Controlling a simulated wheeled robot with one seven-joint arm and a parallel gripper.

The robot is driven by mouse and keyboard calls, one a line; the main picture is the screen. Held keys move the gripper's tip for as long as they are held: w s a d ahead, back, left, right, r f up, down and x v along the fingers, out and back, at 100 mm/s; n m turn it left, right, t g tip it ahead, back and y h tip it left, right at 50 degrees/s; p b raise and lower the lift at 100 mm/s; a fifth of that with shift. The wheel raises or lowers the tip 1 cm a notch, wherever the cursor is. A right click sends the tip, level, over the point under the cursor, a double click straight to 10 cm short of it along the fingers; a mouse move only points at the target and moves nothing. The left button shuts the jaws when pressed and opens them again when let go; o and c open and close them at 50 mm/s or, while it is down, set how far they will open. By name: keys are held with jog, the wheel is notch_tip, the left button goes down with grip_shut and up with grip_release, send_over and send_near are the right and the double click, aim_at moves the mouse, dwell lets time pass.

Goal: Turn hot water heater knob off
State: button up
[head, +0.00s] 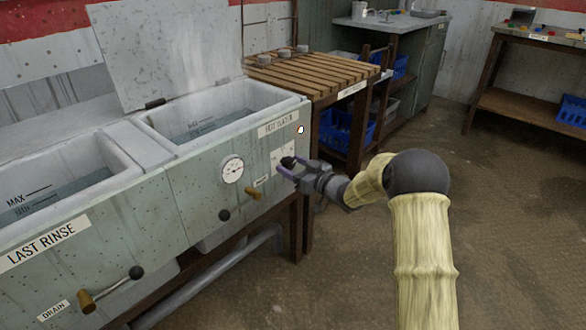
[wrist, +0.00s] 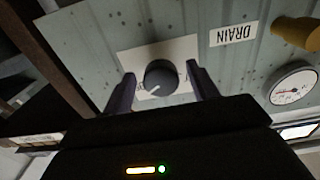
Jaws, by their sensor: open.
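The hot water heater knob (wrist: 162,78) is a dark round dial with a light pointer line, mounted on a white plate (wrist: 186,53) on the tank's front panel. In the wrist view it sits between the two fingers of my gripper (wrist: 160,82), which are open on either side of it. I cannot tell whether either finger touches it. In the head view my gripper (head: 292,171) is at the panel, right of the dial gauge, and the knob (head: 288,162) shows dark at its tip. The "HOT WATER" label (head: 278,125) is above on the tank rim.
The round gauge (head: 232,169) and a drain lever (head: 253,193) are left of my gripper. A steaming open tank (head: 215,112) is behind the panel. A slatted wooden table (head: 325,75) stands at the right of the tank. The floor at the right is clear.

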jog(key=shift+c, duration=0.5)
jog(key=c, duration=0.9)
